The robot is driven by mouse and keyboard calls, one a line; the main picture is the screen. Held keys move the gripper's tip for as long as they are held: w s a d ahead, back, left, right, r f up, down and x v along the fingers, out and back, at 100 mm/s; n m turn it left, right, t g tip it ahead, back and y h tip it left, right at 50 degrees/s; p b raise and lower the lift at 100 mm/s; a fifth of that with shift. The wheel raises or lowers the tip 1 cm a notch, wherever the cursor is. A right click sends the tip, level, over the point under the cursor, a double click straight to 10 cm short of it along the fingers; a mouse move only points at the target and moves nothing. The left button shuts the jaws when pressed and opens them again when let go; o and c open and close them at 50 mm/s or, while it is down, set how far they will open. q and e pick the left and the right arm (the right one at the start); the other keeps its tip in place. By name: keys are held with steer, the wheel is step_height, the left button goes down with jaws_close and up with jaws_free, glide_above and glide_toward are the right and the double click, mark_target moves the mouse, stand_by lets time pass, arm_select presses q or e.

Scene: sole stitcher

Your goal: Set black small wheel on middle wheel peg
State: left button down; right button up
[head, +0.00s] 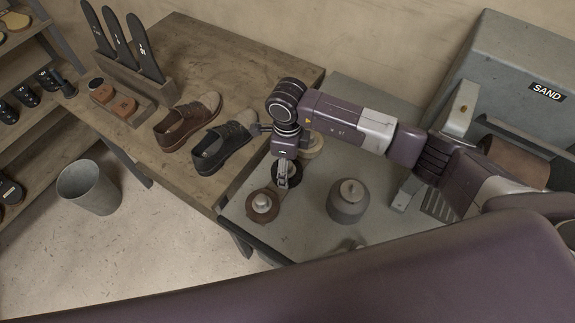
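My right gripper (283,183) points down over the grey bench, between a cream wheel and a brown wheel. A small black wheel (296,178) shows just behind its fingers, in line between those two wheels. The gripper covers part of the black wheel and the middle peg. I cannot tell whether the fingers hold the wheel, or whether it sits on the peg or just above it. The brown wheel (253,212) lies in front with a pale peg or knob at its centre. The cream wheel (314,148) is behind. My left gripper is not in view.
A grey round block with a knob (347,203) stands on the grey bench (305,225), right of the wheels. A SAND machine (515,75) is at the right. A bucket (88,188) stands on the floor.

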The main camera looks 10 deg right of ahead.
steer(key=o, duration=1.4)
steer(key=shift+o, duration=0.2)
step_height(320, 180, up, 12)
